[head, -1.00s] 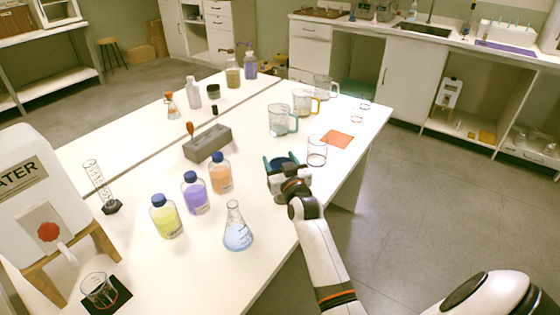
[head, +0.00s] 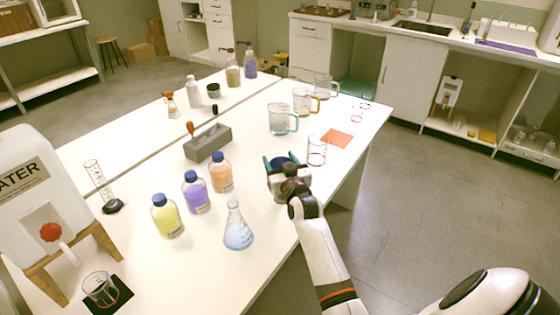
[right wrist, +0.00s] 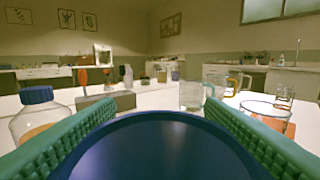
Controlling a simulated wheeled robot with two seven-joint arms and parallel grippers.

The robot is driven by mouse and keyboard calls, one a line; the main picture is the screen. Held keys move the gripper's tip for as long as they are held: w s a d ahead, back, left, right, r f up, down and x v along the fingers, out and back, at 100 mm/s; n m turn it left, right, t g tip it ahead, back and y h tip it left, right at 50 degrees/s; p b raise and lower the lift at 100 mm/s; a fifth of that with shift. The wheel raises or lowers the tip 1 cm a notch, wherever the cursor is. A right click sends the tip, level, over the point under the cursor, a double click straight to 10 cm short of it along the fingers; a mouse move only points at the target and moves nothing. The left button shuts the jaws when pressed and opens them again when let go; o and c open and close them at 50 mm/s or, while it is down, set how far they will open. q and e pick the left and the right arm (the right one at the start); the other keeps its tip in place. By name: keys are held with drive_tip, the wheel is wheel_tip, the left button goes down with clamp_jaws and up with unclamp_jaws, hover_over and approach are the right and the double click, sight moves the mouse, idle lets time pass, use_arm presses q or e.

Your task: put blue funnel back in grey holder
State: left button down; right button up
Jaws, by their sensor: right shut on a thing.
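The blue funnel (right wrist: 160,150) is held in my right gripper (head: 281,162). In the right wrist view its round dark blue rim fills the space between the two green ribbed fingers; its lower part is hidden. In the head view the gripper is over the front right part of the white table, and only a little of the funnel shows. The grey holder (head: 208,146) stands near the middle of the table, up and left of the gripper, with an orange-red topped tool and a black-topped piece at it. It also shows in the right wrist view (right wrist: 122,100). My left gripper is not in view.
Yellow (head: 166,218), purple (head: 196,194) and orange (head: 221,174) bottles and a blue flask (head: 237,232) stand left of the gripper. A clear beaker (head: 316,152), an orange mat (head: 338,139) and a handled jug (head: 280,120) are beyond it. The table's right edge is close.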

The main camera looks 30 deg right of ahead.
drive_tip(key=shift+p, duration=0.3)
drive_tip(key=shift+f+b, duration=1.65)
drive_tip(key=shift+f, duration=0.9)
drive_tip(key=o, duration=1)
drive_tip(key=shift+r, duration=0.1)
drive_tip(key=shift+o, duration=0.2)
drive_tip(key=v, duration=1.2)
